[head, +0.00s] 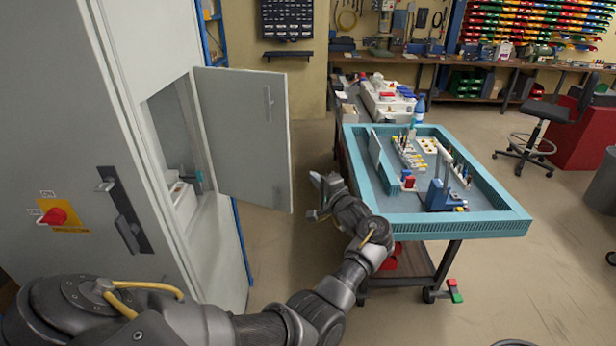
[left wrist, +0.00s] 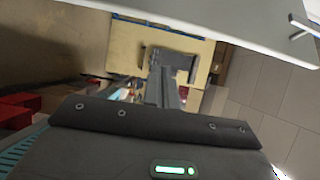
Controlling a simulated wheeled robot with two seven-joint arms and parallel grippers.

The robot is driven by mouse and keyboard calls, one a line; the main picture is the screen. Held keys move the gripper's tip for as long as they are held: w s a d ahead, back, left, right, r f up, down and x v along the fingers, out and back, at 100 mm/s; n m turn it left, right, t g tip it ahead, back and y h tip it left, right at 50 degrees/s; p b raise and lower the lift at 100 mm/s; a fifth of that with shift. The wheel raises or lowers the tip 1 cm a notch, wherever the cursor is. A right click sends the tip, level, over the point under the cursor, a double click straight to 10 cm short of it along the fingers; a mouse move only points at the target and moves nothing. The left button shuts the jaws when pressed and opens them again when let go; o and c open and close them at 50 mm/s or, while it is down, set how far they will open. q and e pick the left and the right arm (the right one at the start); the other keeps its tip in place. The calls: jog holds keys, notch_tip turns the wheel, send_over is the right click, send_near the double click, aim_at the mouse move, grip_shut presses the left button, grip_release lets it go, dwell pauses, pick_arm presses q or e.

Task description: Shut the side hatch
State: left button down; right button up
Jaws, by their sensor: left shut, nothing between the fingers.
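The side hatch (head: 241,135) is a pale grey panel hinged on the side of the tall grey cabinet (head: 150,45). It stands wide open, swung out to the right, with a bar handle (head: 267,103) near its free edge. The opening (head: 172,130) behind it shows a pale interior with small parts. My left gripper (head: 317,183) is shut and empty, just right of the hatch's lower free corner, with a small gap seen between them. In the left wrist view the hatch (left wrist: 225,22) runs across the top, beyond the shut fingers (left wrist: 165,85). My right gripper is not in view.
A teal-rimmed workbench trolley (head: 480,225) with tools and small parts stands close right of my left gripper. A red and yellow switch (head: 55,216) and a black latch handle (head: 125,215) sit on the cabinet front. Floor is bare below the hatch.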

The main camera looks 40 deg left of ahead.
pick_arm(q)
jog(key=p+x, duration=0.2)
jog(key=x, duration=0.7)
jog(key=s+p, duration=0.1)
jog(key=s, duration=0.1)
jog(key=s+d+p, duration=0.1)
jog(key=s, duration=0.1)
jog(key=shift+p, duration=0.4)
jog(key=shift+w+f, duration=0.1)
